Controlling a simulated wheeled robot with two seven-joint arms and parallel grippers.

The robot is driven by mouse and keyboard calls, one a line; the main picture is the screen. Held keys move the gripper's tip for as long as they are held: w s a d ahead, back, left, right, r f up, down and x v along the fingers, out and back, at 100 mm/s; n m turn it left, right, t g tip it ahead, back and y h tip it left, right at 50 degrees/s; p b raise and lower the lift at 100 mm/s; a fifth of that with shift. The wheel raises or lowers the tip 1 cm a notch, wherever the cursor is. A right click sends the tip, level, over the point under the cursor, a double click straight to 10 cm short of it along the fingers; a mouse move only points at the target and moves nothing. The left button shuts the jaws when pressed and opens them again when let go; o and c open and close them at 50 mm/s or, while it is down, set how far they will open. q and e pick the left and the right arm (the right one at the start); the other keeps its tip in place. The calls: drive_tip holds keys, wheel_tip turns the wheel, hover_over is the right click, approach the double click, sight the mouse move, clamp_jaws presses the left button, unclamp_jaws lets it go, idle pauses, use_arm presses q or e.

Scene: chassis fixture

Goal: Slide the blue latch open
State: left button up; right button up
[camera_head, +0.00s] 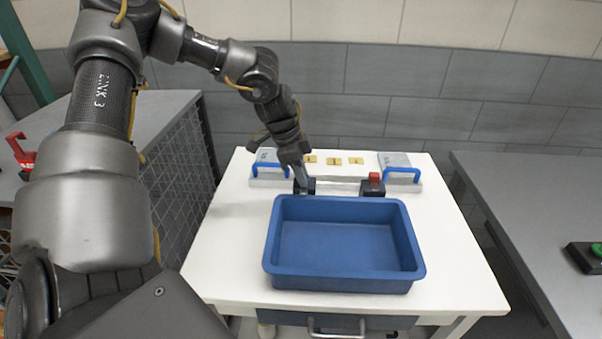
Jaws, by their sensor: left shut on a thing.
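My left gripper (302,182) reaches down from the upper left to the left end of a pale rail (338,186) behind the blue tray. Its jaws are shut on a small part at a black block (309,187) there. That part is mostly hidden by the fingers; it appears to be the blue latch, but its shape and how far it has slid cannot be made out. A second black block (372,188) with a red piece (375,177) on top sits at the rail's right end. My right gripper is out of view.
An empty blue tray (418,267) fills the front middle of the white table (230,262). Blue handles (270,166) (402,171) stand on grey plates left and right of the rail. Several yellow pieces (333,161) lie behind it. Grey benches flank the table.

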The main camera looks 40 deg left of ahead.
use_arm(q)
drive_tip(key=shift+w+a+b, duration=0.35)
drive_tip(key=shift+w+a, duration=0.35)
drive_tip(key=shift+w, duration=0.25)
drive_tip(key=o, duration=0.9)
drive_tip(key=shift+c, duration=0.2)
drive_tip(key=shift+r, duration=0.1)
drive_tip(key=shift+r+p, duration=1.2)
drive_tip(key=shift+r, duration=1.7)
